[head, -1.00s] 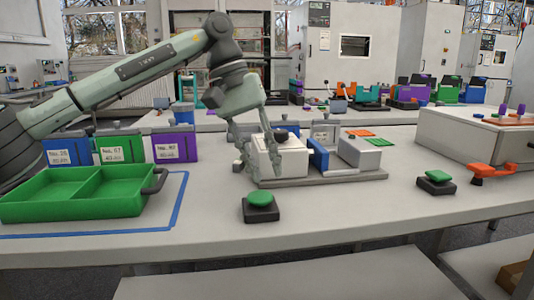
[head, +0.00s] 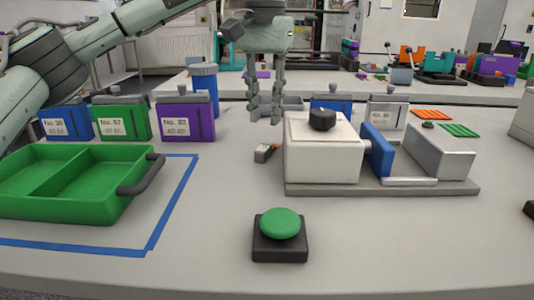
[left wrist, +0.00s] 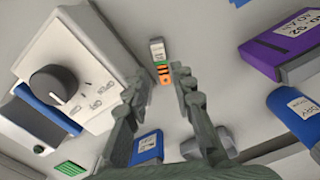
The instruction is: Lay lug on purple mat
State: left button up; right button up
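A small lug-like piece (head: 264,153) lies on the bench just left of the white box. In the left wrist view it is a grey block with a dark label, a green band and an orange end (left wrist: 164,76). My left gripper (head: 264,118) is above and behind it, fingers pointing down, open and empty. In the left wrist view the piece lies beyond the gap between its fingertips (left wrist: 158,92). A small flat purple patch (head: 262,75) on the back table may be the purple mat; it is too small to be sure. My right gripper is not in view.
The white box (head: 322,160) with a black knob stands right of the piece, beside a blue plate. A green button (head: 280,224) is in front. A green tray (head: 70,210) and labelled containers (head: 186,122) are left. Orange (head: 431,114) and green (head: 460,131) mats lie right.

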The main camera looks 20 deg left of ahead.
aim_at(268, 149)
pick_arm(q)
jog(key=shift+w+f, duration=0.15)
jog(key=shift+f, duration=3.05)
jog(key=shift+c, duration=0.2)
grip_shut()
